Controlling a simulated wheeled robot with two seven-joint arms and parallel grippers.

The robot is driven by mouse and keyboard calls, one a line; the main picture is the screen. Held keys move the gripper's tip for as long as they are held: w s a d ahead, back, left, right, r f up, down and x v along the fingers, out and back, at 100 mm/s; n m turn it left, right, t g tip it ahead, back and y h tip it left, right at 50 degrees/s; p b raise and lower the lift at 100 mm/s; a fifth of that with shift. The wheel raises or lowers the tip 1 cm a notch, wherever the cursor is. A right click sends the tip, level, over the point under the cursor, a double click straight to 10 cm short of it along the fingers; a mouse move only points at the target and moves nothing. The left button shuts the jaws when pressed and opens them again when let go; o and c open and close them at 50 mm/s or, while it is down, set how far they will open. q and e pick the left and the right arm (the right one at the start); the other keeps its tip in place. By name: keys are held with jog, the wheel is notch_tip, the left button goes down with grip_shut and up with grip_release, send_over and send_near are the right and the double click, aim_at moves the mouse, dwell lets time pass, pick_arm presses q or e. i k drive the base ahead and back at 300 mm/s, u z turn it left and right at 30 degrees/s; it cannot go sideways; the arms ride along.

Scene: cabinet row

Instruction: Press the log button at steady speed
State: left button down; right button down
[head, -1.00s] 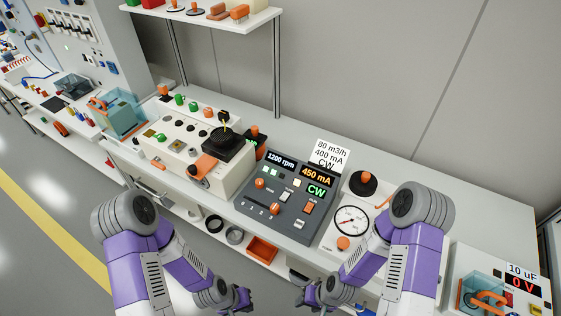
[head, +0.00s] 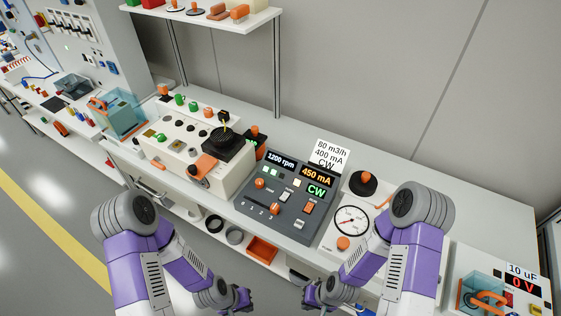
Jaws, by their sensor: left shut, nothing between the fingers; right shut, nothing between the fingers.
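A dark grey control panel (head: 243,200) sits on the bench in the middle, with lit displays reading 1200 rpm, 450 mA and CW. It carries several small buttons and switches, among them an orange round knob (head: 260,183), a pale button (head: 297,183) and an orange switch (head: 309,208). The labels are too small to read, so I cannot tell which one is the log button. My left gripper (head: 246,299) is shut and empty, low in front of the bench. My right gripper (head: 305,298) is shut and empty, to its right. Both are apart from the panel.
A white card (head: 330,153) reading 80 m3/h, 400 mA, CW stands behind the panel. A round gauge (head: 351,221) is to its right, a beige machine (head: 181,150) to its left. An orange bin (head: 262,249) sits on the lower shelf. An upper shelf (head: 205,22) overhangs the back.

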aim_at(299, 223)
jog(key=k, duration=1.3)
jog(key=u, duration=0.65)
jog(key=i, duration=1.7)
jog(key=z, duration=0.65)
